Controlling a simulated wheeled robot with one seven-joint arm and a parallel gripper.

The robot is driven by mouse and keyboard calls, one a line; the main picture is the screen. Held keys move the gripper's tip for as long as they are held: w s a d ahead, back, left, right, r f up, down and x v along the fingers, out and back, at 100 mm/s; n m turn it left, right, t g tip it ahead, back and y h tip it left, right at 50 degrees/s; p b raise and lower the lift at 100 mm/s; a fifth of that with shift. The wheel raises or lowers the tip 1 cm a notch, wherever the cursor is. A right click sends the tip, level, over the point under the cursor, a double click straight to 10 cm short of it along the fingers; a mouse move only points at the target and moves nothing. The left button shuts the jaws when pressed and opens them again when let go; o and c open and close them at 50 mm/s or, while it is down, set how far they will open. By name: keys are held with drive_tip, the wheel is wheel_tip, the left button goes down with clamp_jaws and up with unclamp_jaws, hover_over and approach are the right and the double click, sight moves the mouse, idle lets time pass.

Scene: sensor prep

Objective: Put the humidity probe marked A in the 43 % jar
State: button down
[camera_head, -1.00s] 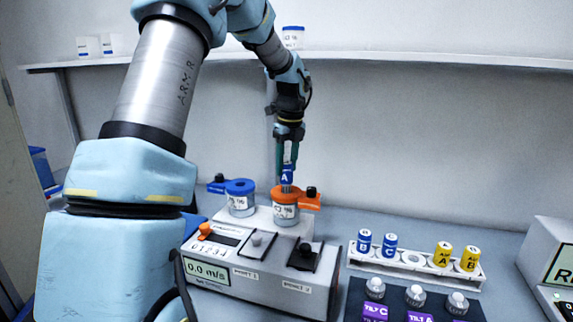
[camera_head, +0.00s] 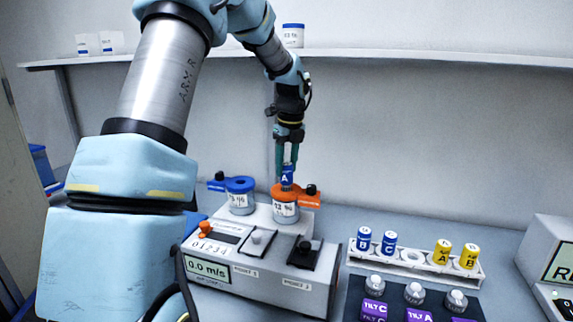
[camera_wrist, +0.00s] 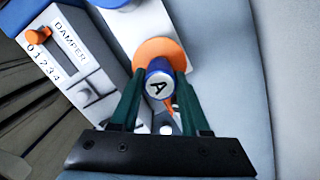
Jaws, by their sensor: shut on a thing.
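The blue humidity probe marked A (camera_head: 287,176) is held upright between the green fingers of my gripper (camera_head: 287,166). It stands over the orange-lidded jar (camera_head: 285,207), its lower end at the lid's opening. I cannot tell how far its tip is inside. The jar's label ends in a percent sign, but its digits are hard to read. In the wrist view, the probe's top with the letter A (camera_wrist: 158,86) lies between the fingertips of my gripper (camera_wrist: 157,92), over the orange lid (camera_wrist: 160,52).
A blue-lidded jar (camera_head: 240,197) stands left of the orange one. The grey control box (camera_head: 262,268) with a 0.0 m/s display is in front. A white rack (camera_head: 413,262) at right holds blue probes B and C and yellow ones. Purple-labelled tilt pieces (camera_head: 420,314) lie in front.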

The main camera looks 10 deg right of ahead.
drive_tip(key=shift+f+p, duration=0.35)
drive_tip(key=shift+f, duration=0.55)
idle(1.4)
drive_tip(key=shift+c, duration=0.3)
unclamp_jaws()
idle(0.6)
drive_tip(key=shift+r+p, duration=0.6)
drive_tip(key=shift+r, duration=3.4)
